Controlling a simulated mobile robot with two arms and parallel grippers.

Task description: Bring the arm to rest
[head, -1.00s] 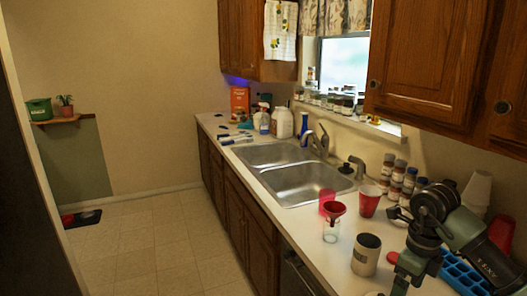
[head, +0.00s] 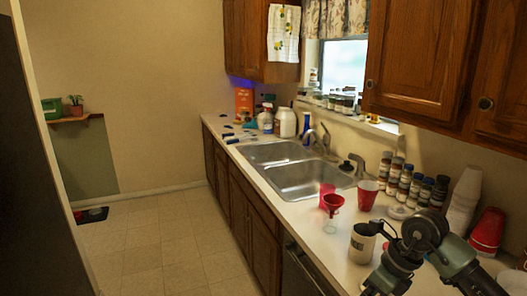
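My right arm (head: 425,232) comes in at the lower right, bent, with its dark round joint over the counter just right of the grey mug (head: 362,243). Its links run down out of the picture at the bottom edge. The arm partly covers the mug's right side; I cannot tell whether they touch. No gripper fingertips show clearly, so what the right gripper does is hidden. My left arm and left gripper are not in view.
The counter holds a red funnel on a clear jar (head: 331,213), a red cup (head: 367,194), spice jars (head: 415,189), stacked white cups (head: 463,203) and red cups (head: 488,231). The double sink (head: 300,180) lies behind.

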